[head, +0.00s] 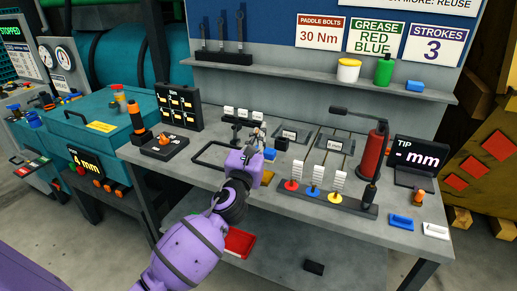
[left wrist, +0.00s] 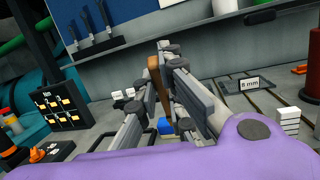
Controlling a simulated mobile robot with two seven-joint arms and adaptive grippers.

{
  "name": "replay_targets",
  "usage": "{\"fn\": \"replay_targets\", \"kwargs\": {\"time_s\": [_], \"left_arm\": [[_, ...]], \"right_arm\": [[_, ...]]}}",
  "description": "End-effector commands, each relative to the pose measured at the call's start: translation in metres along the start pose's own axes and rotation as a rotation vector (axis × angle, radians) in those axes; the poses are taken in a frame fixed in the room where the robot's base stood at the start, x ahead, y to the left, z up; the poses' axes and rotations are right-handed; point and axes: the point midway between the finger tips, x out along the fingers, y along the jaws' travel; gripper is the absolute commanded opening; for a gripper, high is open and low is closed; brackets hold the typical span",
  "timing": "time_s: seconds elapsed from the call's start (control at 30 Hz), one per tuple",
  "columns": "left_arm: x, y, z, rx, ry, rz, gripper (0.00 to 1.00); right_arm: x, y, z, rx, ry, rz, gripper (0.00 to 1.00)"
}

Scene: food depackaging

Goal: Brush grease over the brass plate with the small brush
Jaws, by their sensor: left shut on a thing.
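My left gripper (head: 257,133) is over the middle of the grey workbench, its purple wrist hiding part of the bench. In the left wrist view its fingers (left wrist: 166,65) are closed around a slim brown wooden handle (left wrist: 154,78), which stands roughly upright; I take it for the small brush. Its bristles are hidden. A golden-yellow patch (head: 267,178) shows just right of my wrist in the head view; it may be the brass plate, but most of it is covered. A small blue block (head: 270,153) lies beside the gripper. My right gripper is not in view.
A dark rack (head: 325,199) with red, blue and yellow bases stands at the front right. A red cylinder (head: 373,150) and a screen reading "TIP - mm" (head: 414,163) are farther right. Signs read "GREASE RED BLUE" (head: 375,37) and "STROKES 3" (head: 434,44). A shelf (head: 310,80) runs behind.

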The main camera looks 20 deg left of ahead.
Motion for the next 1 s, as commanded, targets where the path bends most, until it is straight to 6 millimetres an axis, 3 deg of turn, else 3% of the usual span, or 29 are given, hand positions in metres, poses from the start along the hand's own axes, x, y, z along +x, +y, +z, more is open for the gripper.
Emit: {"fn": "replay_targets", "kwargs": {"time_s": [0.2, 0.3, 0.73, 1.0], "left_arm": [[-0.01, 0.012, 0.038, 0.084, 0.023, 0.043, 0.0], [-0.016, 0.014, 0.044, 0.116, 0.046, 0.052, 0.0], [-0.025, 0.013, 0.005, 0.124, 0.058, 0.057, 0.0], [-0.026, 0.012, -0.003, 0.126, 0.055, 0.055, 0.0]], "right_arm": [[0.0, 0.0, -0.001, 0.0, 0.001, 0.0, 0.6], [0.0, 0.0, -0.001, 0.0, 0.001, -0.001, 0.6], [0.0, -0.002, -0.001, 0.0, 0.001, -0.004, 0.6], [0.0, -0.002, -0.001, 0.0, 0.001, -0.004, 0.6]]}}
